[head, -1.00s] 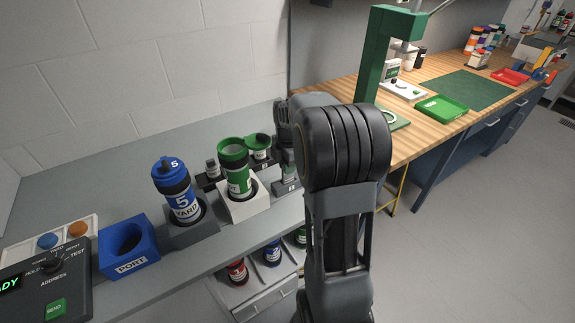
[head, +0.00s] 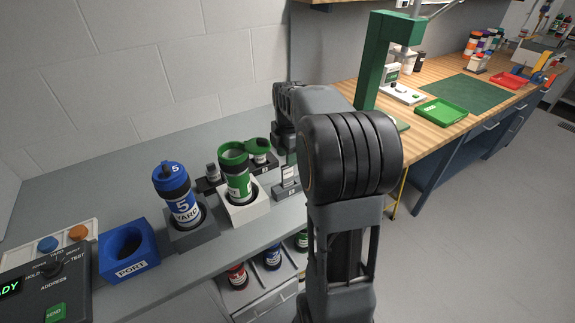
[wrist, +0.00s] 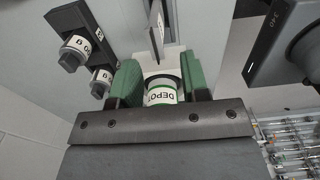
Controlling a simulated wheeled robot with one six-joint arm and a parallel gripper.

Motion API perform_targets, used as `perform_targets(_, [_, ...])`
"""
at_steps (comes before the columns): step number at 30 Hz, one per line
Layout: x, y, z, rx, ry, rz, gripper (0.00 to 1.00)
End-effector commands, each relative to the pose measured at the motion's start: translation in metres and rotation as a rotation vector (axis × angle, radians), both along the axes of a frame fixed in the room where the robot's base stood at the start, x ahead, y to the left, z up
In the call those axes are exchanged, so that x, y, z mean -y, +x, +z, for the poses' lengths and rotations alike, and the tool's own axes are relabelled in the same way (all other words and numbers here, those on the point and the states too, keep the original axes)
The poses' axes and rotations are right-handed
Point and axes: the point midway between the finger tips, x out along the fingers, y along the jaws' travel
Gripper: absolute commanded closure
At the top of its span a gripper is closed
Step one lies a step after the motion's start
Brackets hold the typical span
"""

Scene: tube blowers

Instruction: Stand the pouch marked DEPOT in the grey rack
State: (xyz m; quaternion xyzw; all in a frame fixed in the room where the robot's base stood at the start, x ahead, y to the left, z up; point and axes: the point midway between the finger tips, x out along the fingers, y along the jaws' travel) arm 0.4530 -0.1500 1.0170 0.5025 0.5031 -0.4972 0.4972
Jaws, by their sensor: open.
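The pouch marked DEPOT (wrist: 162,92) shows in the wrist view as a short white cylinder with green bands, its label facing me. It lies between the jaws of my gripper (wrist: 160,80), which are open, with green pads on either side. A pale surface shows just beyond the pouch; I cannot tell whether the pouch stands in anything. In the head view the grey rack (head: 287,190) with a white label stands right of the green carrier. My gripper (head: 284,140) is above and behind it, partly hidden by my arm, and the pouch cannot be made out there.
An open green carrier (head: 238,180) stands in a white block, beside a blue YARD carrier (head: 180,200) and a blue PORT holder (head: 128,255). A black rack (wrist: 82,42) with small grey cylinders lies on the wall side.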

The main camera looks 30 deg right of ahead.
Motion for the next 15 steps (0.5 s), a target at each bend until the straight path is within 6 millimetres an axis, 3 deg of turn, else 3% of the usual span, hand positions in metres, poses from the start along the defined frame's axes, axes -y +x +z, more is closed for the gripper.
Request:
perform_targets(6, [0.001, 0.0, 0.038, 0.001, -0.001, 0.0, 0.58])
perform_targets(15, [0.001, 0.0, 0.06, -0.001, 0.0, 0.0, 0.58])
